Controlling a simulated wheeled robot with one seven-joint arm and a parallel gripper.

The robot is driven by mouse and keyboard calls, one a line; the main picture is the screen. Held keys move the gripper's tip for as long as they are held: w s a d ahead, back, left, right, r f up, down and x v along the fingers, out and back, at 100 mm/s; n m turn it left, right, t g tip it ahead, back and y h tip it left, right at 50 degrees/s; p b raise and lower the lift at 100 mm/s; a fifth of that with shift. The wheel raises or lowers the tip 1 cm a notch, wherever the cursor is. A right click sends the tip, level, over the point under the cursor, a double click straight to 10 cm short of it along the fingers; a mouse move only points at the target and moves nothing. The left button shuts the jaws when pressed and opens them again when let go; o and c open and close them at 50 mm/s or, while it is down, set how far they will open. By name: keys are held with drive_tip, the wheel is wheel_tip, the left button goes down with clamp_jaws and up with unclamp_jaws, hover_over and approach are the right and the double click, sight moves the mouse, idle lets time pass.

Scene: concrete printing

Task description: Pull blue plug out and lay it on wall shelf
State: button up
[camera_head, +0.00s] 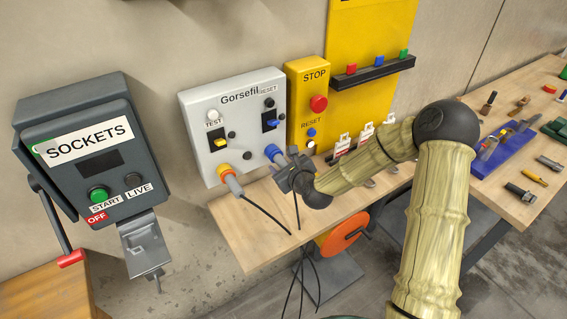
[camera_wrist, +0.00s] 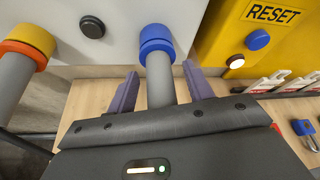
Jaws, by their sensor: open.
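The blue plug (camera_head: 273,152) sits in the lower right of the grey Gorsefil panel (camera_head: 205,103); its collar (camera_wrist: 156,40) and grey body show in the wrist view. My gripper (camera_head: 287,166) is at the plug, with its two purple fingers (camera_wrist: 160,88) on either side of the grey body. The fingers are open, with a gap on both sides. The wall shelf (camera_head: 372,73) is a dark ledge on the yellow board, with red, blue and green items standing on it.
A yellow plug (camera_head: 230,183) with a cable is left of the blue one. A yellow STOP box (camera_head: 305,100) adjoins the panel on the right.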

clamp_jaws()
drive_tip(key=shift+s+d+f, duration=0.1)
drive_tip(key=shift+s+d, duration=0.05)
drive_tip(key=shift+s, duration=0.05)
drive_tip(key=shift+s+d, duration=0.3)
drive_tip(key=shift+s, duration=0.15)
drive_tip(key=shift+s+d, duration=0.65)
drive_tip(key=shift+s, duration=0.3)
drive_tip(key=shift+s+d, duration=0.6)
drive_tip(key=shift+s, duration=0.3)
drive_tip(key=shift+s, duration=0.1)
drive_tip(key=s+d, duration=0.1)
drive_tip(key=s, duration=0.1)
drive_tip(key=s+d, duration=0.2)
drive_tip(key=shift+s+d, duration=0.15)
drive_tip(key=shift+s, duration=0.25)
